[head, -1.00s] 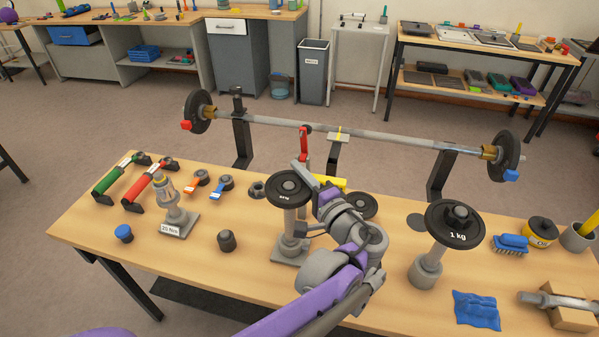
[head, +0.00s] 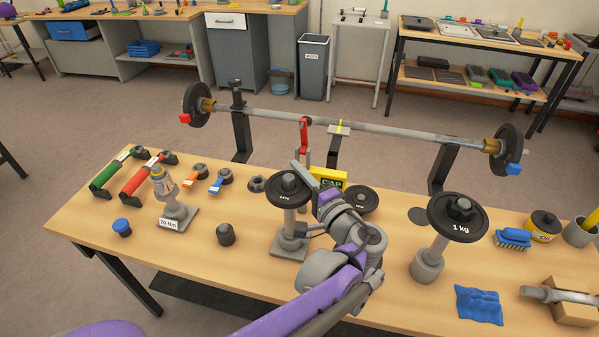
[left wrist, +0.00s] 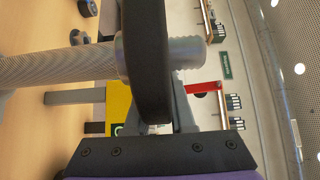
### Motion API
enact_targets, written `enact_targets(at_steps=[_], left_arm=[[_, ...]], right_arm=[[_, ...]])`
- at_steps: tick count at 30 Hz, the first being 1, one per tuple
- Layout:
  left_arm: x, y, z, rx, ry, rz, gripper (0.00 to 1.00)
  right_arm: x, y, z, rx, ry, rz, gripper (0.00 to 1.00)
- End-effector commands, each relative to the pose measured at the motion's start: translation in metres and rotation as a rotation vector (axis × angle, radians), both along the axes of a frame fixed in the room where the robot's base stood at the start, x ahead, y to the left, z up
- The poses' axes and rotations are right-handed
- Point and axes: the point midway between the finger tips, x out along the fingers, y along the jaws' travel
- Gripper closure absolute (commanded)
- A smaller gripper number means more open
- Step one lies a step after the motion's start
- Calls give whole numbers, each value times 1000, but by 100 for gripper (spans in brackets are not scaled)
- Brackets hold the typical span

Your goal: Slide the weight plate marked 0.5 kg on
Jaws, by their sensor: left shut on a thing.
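A black weight plate (head: 288,190) sits around the upper end of an upright grey dumbbell handle (head: 289,221). Its small marking is not legible. The handle stands in a grey base (head: 289,246) on the workbench. My left gripper (head: 305,186) is shut on the right edge of this plate. My right gripper is not in view.
Another black plate (head: 361,200) lies on the bench beyond my left gripper. A plate marked 1 kg (head: 457,217) tops a second stand at right. A torque tool (head: 166,195) stands at left. A barbell (head: 370,131) on supports lies behind.

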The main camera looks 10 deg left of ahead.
Motion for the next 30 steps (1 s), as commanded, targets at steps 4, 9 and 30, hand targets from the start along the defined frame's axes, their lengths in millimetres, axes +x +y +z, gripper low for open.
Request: enact_targets(at_steps=[4,9,30], left_arm=[[0,0,-1,2,-1,0,67],[0,0,-1,1,-1,0,43],[-51,-51,-1,-1,1,-5,43]], right_arm=[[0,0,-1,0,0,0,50],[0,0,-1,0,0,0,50],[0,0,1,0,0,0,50]])
